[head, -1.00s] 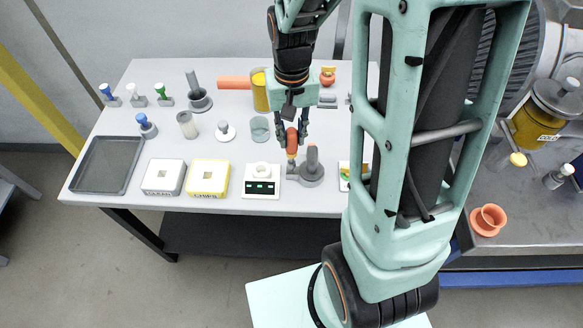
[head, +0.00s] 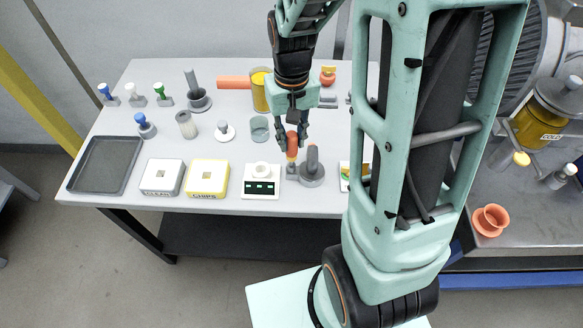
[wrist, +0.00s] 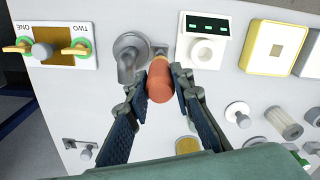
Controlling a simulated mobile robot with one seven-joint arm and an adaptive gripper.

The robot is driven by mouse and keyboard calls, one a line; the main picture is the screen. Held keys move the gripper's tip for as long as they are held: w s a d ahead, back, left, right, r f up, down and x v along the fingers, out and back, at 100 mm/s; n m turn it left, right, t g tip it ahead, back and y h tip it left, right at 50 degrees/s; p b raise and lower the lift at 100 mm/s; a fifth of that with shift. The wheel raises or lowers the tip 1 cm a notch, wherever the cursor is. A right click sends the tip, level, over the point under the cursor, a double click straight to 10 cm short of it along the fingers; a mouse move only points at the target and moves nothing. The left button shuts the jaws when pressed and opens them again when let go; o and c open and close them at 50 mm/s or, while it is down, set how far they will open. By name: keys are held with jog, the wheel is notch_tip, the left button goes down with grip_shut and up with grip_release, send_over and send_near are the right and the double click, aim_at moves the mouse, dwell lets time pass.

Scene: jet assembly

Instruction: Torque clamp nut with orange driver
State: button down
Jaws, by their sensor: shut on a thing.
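The orange driver (head: 292,141) is held between the fingers of my gripper (head: 292,146), handle up. In the wrist view, the driver's handle (wrist: 159,82) lies between the two fingertips of my gripper (wrist: 160,88). A grey clamp fixture (head: 312,168) with a round base and an upright post stands just right of the driver. It also shows in the wrist view (wrist: 131,56), beyond the driver. The driver's lower end is over the small side part of the fixture. The clamp nut is hidden or too small to tell, and I cannot tell whether the driver touches it.
A white device with a dark display (head: 261,186) stands close left of the fixture. A yellow-rimmed box (head: 207,178), a white box (head: 161,177) and a dark tray (head: 104,165) lie further left. A clear cup (head: 259,130) and a yellow cylinder (head: 261,92) stand behind.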

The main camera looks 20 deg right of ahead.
jog(key=m, duration=0.4)
jog(key=shift+m, duration=0.5)
jog(key=m, duration=0.2)
jog(key=shift+r+m+p, duration=0.1)
jog(key=shift+m+p, duration=0.2)
jog(key=shift+p, duration=0.05)
jog(key=shift+m, duration=1.2)
